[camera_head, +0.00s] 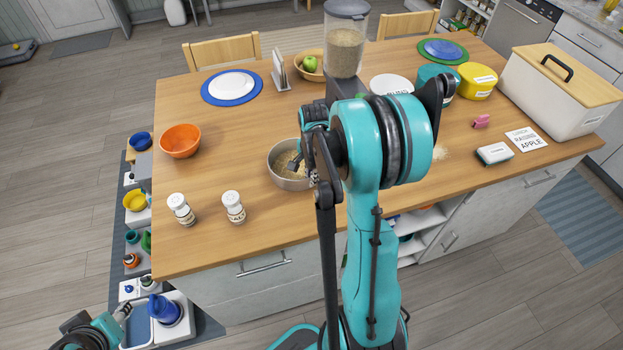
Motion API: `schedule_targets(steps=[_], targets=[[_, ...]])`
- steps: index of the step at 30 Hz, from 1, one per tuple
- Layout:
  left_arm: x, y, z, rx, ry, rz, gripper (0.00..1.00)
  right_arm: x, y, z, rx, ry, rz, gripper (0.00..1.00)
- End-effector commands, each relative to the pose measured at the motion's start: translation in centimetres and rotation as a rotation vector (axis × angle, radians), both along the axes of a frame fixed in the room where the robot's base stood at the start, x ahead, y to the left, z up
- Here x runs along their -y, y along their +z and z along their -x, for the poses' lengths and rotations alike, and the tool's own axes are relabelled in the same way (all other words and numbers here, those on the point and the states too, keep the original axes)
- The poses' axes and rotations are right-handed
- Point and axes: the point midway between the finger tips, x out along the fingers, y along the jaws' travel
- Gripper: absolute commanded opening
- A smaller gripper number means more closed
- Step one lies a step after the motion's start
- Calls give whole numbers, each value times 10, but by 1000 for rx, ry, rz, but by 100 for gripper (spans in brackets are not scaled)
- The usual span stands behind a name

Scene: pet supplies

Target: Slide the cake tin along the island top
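A round silver metal tin (274,170), which I take for the cake tin, stands on the wooden island top (220,150) near its front edge. Tan dry bits lie inside it. My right gripper (303,168) reaches down at the tin, with a dark fingertip over its inside. The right arm hides the tin's right side, and I cannot tell whether the fingers touch it or how far they are apart. My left gripper (122,312) is low at the bottom left, off the island, beside a blue-lined tray; its fingers are too small to read.
Two white-capped jars (233,207) (181,210) stand left of the tin, an orange bowl (180,141) farther back. A grain dispenser (345,50) stands behind. A white bin (545,95), sponge (494,154) and card (526,139) are right. Bare wood lies between tin and orange bowl.

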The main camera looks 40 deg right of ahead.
Motion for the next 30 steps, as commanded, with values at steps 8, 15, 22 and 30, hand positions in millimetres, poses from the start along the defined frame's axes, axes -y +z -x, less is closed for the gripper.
schedule_targets(steps=[8,15,22,30], targets=[[0,0,0,0,0,0,40,0,0,0,0,1,0,0],[0,0,0,0,0,0,40,0,0,0,0,1,0,29],[0,0,0,0,0,0,40,0,1,0,0,0,0,29],[0,0,0,0,0,0,40,0,38,2,0,0,0,29]])
